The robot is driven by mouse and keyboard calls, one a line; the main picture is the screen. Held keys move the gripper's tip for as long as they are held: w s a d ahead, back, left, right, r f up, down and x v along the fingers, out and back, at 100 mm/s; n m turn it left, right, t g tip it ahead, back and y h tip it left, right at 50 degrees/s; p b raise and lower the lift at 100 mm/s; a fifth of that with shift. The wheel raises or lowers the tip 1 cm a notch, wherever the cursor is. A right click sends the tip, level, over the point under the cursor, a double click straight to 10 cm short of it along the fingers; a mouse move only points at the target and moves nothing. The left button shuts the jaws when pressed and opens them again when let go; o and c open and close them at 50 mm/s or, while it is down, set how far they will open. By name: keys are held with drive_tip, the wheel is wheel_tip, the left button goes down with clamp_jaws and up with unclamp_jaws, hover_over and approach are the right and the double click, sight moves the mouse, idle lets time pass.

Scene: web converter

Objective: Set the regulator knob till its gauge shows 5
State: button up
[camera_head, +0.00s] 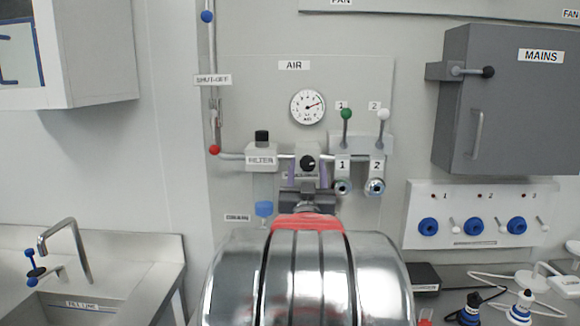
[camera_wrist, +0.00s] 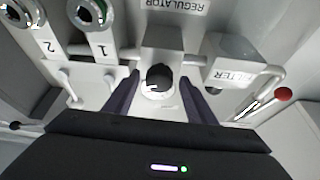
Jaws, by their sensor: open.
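The round white gauge (camera_head: 308,106) sits under the AIR label. The black regulator knob (camera_head: 308,163) is below the gauge on a pale block and shows in the wrist view (camera_wrist: 159,77) with a white mark. My gripper (camera_head: 307,173) is open, one purple finger on each side of the knob. In the wrist view my gripper (camera_wrist: 158,86) shows gaps between both fingers and the knob. I cannot tell how deep the fingertips reach.
The filter block (camera_head: 262,157) is left of the regulator, with a red-ended shut-off lever (camera_head: 214,150) beyond. Right are outlets 1 (camera_head: 342,187) and 2 (camera_head: 375,187), under a green-knobbed lever (camera_head: 346,114) and a white-knobbed lever (camera_head: 383,114). A grey MAINS box (camera_head: 510,130) is farther right.

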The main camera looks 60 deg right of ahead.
drive_tip(key=shift+w+d+r, duration=0.25)
drive_tip(key=shift+d, duration=0.25)
drive_tip(key=shift+c, duration=0.4)
drive_tip(key=c, duration=0.9)
drive_tip(key=shift+d, duration=0.1)
drive_tip(key=shift+c, duration=0.4)
drive_tip(key=shift+n, duration=0.5)
